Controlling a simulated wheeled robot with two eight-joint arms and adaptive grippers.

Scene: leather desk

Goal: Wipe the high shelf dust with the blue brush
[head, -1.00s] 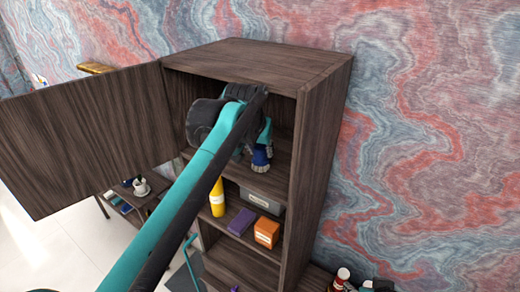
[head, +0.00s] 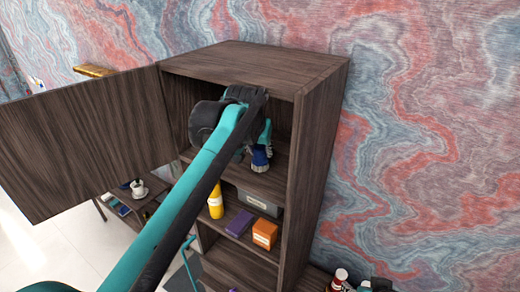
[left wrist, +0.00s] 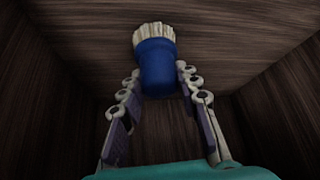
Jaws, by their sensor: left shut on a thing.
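The blue brush (head: 260,160) is inside the open top compartment of the dark wood cabinet, close above or at the high shelf (head: 270,184). In the left wrist view the brush (left wrist: 155,68) shows its blue body and pale bristles, which point away from my palm. My left gripper (left wrist: 156,85) is shut on the blue brush, with a finger on each side of it. In the head view my left gripper (head: 262,148) is partly hidden by my own arm. Dust cannot be made out on the shelf. My right gripper is not in view.
The cabinet door (head: 90,140) stands wide open to the left. The cabinet's right wall (head: 312,170) bounds the compartment. Lower shelves hold a yellow bottle (head: 215,203), a grey box (head: 259,202), an orange box (head: 264,233) and a purple box (head: 239,223).

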